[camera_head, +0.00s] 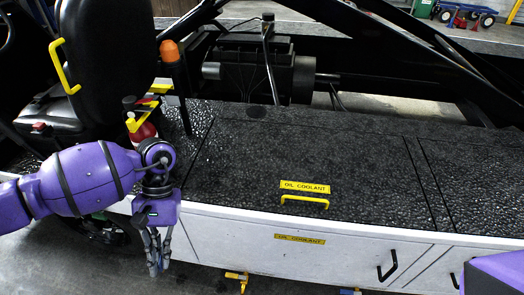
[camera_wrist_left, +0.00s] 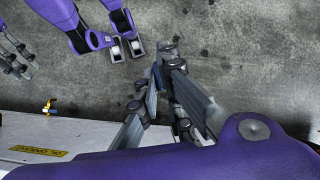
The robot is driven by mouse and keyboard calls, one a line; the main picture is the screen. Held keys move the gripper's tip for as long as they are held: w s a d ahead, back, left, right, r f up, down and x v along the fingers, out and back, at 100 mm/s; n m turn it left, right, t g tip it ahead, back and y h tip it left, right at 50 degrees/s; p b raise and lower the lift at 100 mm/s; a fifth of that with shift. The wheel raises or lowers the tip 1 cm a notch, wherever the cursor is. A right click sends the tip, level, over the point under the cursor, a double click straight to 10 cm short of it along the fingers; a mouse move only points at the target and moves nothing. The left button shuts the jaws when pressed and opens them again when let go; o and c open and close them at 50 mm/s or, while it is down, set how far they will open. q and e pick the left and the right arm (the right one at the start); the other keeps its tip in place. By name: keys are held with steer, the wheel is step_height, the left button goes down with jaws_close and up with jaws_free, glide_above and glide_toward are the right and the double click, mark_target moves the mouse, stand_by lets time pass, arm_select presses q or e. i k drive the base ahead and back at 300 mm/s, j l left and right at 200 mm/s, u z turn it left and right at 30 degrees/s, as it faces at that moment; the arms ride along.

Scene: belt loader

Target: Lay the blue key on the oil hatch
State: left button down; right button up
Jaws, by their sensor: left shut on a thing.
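The hatch (camera_head: 300,155) is a dark textured panel in the loader's deck, shut, with a yellow "OIL COOLANT" label (camera_head: 305,187) and a yellow handle (camera_head: 304,202) at its near edge. My left gripper (camera_head: 156,262) points down in front of the white side panel, left of the hatch and below deck level. It is shut on a small blue thing, probably the blue key (camera_wrist_left: 159,75), mostly hidden between the fingers. What seems to be my right gripper (camera_wrist_left: 17,58) shows at the left wrist view's edge; its opening is unclear.
The white side panel (camera_head: 220,238) carries another "OIL COOLANT" label (camera_head: 300,239) and a black handle (camera_head: 387,266). A seat (camera_head: 105,65), a red bottle (camera_head: 143,125) and an orange-capped post (camera_head: 170,55) stand left. The hatch top is clear.

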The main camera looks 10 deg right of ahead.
mark_target(240, 159)
steer(key=k+l, duration=0.1)
steer(key=l, duration=0.8)
steer(key=i+l, duration=0.35)
